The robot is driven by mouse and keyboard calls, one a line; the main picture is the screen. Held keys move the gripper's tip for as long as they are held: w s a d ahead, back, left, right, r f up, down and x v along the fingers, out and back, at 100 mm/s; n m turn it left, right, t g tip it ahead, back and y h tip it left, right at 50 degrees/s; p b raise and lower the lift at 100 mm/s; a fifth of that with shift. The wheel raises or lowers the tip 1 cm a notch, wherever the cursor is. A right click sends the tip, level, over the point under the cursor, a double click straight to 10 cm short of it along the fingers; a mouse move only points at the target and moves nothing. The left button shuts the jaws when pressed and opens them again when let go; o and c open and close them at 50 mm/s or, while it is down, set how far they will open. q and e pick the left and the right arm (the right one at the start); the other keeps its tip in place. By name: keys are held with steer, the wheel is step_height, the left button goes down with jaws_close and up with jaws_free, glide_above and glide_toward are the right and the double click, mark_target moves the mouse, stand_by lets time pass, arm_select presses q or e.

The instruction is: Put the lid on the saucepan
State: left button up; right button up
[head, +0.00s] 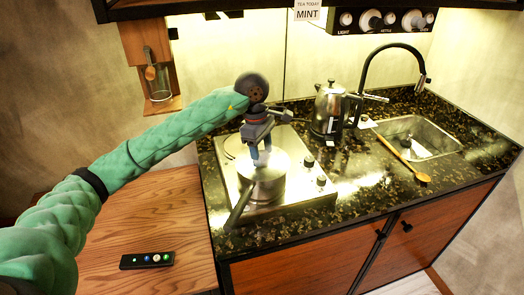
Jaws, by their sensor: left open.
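The steel saucepan (265,188) stands on the left part of the hob, its dark handle pointing toward the front left. My left gripper (261,161) is open and points down just above the top of the saucepan, its fingers over the middle. A pale, shiny round surface shows at the top of the pan around the fingers. I cannot tell whether this is the lid or the pan's inside, and no lid shows clearly elsewhere. The gripper hides part of the pan's top. My right gripper is not in view.
The hob (308,193) has knobs along its right side. A kettle (329,110) stands behind it to the right. A wooden spoon (402,158) lies by the sink (421,141). A remote (147,260) lies on the wooden surface (165,215) at left.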

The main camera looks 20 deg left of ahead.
arm_select(q)
steer(key=r, duration=0.4)
steer(key=a+r, duration=0.1)
steer(key=r, duration=0.1)
steer(key=shift+w+r+p, duration=0.1)
steer(key=shift+p, duration=0.3)
steer(key=shift+a+r, duration=0.1)
steer(key=shift+r, duration=0.7)
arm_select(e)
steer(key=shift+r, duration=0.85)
arm_select(q)
steer(key=shift+f, duration=0.1)
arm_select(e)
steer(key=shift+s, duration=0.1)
